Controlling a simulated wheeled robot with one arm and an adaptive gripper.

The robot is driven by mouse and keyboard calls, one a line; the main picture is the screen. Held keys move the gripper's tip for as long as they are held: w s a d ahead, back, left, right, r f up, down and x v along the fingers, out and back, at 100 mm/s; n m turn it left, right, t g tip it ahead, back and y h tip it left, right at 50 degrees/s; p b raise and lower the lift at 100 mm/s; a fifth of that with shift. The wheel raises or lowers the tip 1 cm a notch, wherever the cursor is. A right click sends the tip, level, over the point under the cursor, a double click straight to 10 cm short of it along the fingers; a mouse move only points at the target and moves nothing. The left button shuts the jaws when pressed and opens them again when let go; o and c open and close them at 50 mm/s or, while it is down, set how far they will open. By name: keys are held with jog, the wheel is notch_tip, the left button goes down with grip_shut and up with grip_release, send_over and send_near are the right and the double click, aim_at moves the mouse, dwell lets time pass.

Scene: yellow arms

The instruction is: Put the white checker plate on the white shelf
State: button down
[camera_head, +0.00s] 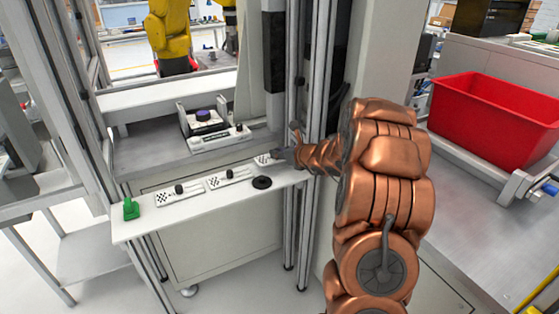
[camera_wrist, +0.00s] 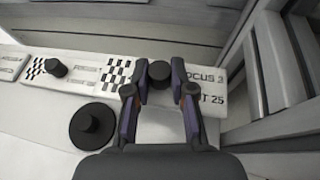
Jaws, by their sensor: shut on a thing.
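A white checker plate (camera_wrist: 207,84) with a black knob and "FOCUS" lettering is between the fingers of my gripper (camera_wrist: 160,84) in the wrist view. The fingers are shut on its knob (camera_wrist: 159,72). In the head view my gripper (camera_head: 284,157) is at the right end of the white shelf (camera_head: 215,200), and the plate's checkered end (camera_head: 264,159) shows left of it. The rest of that plate is hidden by the gripper. The plate is at or just above the shelf; I cannot tell if it touches.
Two similar plates (camera_head: 180,193) (camera_head: 230,176) lie in a row on the shelf. A black knobbed disc (camera_head: 262,182) is near the front edge, and a green object (camera_head: 130,208) is at the left end. Metal posts (camera_head: 294,230) stand close on the right.

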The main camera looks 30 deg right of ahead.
aim_at(279, 161)
jog(key=shift+f, duration=1.85)
jog(key=c, duration=1)
grip_release()
